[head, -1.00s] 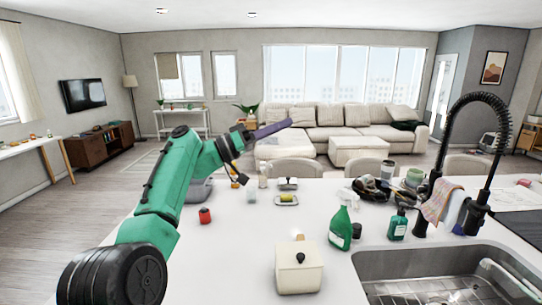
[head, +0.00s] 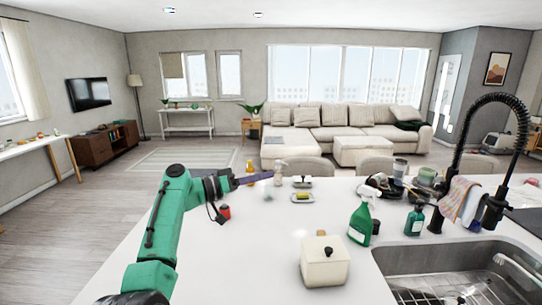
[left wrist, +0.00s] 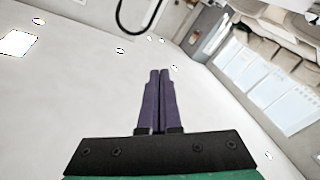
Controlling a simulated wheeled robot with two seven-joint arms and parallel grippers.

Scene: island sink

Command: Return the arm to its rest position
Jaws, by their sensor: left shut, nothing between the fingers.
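My left arm comes in from the left in the head view, green with black joints. Its gripper (head: 254,178) has purple fingers pointing right, above the far left part of the white island counter (head: 235,262). In the left wrist view the two purple fingers (left wrist: 160,72) lie close together, shut, with nothing between them. My right gripper is not in either view.
A red jar (head: 224,212) stands below the gripper. Small bottles and a dish with a yellow sponge (head: 302,197) are near the fingertips. A cream canister (head: 325,262), green spray bottle (head: 361,222), sink (head: 440,262) and black faucet (head: 459,165) lie right. The front left counter is clear.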

